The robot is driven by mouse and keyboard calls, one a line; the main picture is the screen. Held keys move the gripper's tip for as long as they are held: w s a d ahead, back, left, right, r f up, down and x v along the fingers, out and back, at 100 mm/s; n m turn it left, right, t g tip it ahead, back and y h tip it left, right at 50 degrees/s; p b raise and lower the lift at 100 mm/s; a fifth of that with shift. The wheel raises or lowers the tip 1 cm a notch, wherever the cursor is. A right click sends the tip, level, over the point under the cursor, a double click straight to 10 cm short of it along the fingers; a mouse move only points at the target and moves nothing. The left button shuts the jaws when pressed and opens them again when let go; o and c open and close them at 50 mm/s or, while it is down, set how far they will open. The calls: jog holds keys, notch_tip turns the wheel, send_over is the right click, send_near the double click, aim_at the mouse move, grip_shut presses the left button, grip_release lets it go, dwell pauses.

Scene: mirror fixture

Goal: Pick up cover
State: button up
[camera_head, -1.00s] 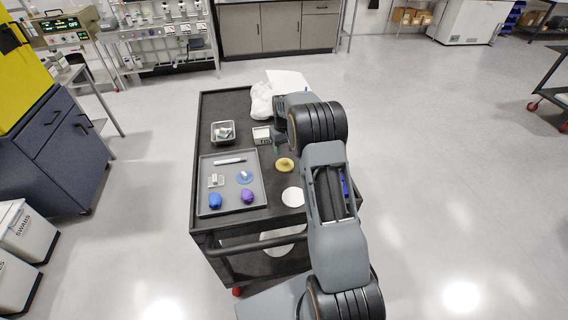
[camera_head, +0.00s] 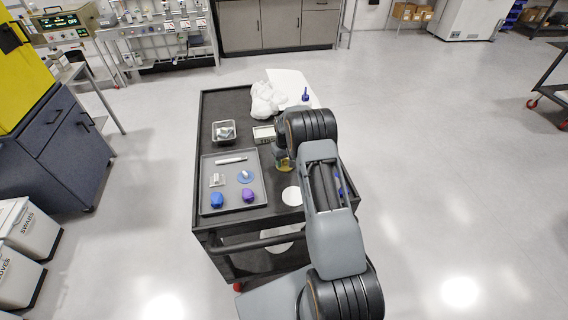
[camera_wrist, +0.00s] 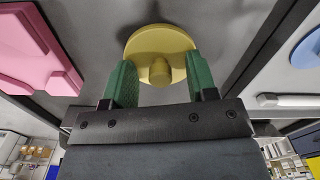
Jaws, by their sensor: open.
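The cover appears to be a yellow round disc with a short central knob (camera_wrist: 160,70), seen in the wrist view. My gripper (camera_wrist: 159,62) is open, with its green fingers on the left and right of the knob. The fingertips overlap the disc in the picture; I cannot tell whether they touch it. In the head view, the yellow cover (camera_head: 285,166) lies on the dark cart top, partly hidden by my gripper (camera_head: 281,158) just above it.
A grey tray (camera_head: 258,198) with small items sits left of the cover on the cart (camera_head: 205,110). A small metal bin (camera_head: 223,131), a white round disc (camera_head: 292,196) and a white crumpled bundle (camera_head: 267,100) are nearby. A pink object (camera_wrist: 40,45) shows in the wrist view.

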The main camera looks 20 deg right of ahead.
jog(key=shift+c, duration=0.3)
grip_shut()
jog(key=shift+r, duration=0.15)
